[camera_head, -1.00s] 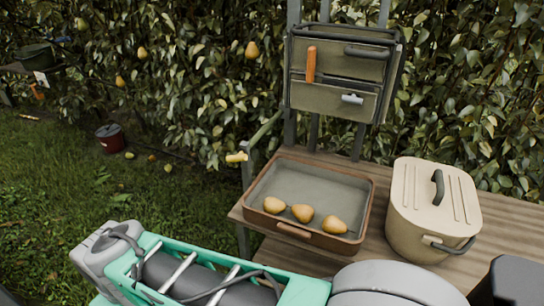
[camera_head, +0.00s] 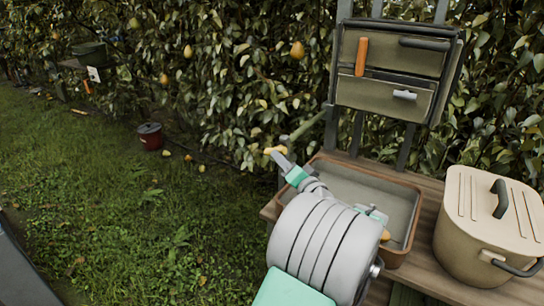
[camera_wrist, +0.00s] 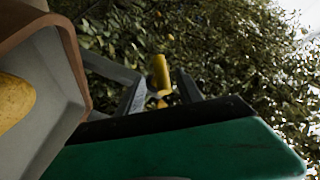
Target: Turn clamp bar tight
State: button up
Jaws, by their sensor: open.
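The clamp bar (camera_head: 275,150) is a short yellow handle at the end of a greenish arm by the table's left back corner. In the wrist view the yellow bar (camera_wrist: 161,72) stands roughly upright, framed between my two fingers. My gripper (camera_wrist: 159,92) is open, with a dark finger on each side of the bar. I cannot tell whether the bar is between the fingertips or just beyond them; no contact shows. In the head view my gripper (camera_head: 280,161) reaches up to just below the bar, and my arm hides part of the tray.
A brown-rimmed tray (camera_head: 412,208) with pears is close beside my arm; its edge shows at the wrist view's left. A beige lidded pot (camera_head: 480,232) stands right on the wooden table (camera_head: 427,272). A hanging pocket panel (camera_head: 393,68) is behind. Open grass (camera_head: 120,225) lies left.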

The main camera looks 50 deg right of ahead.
jog(key=x, duration=0.7)
jog(key=shift+w+a+b, duration=0.1)
jog(key=shift+b, duration=0.25)
grip_shut()
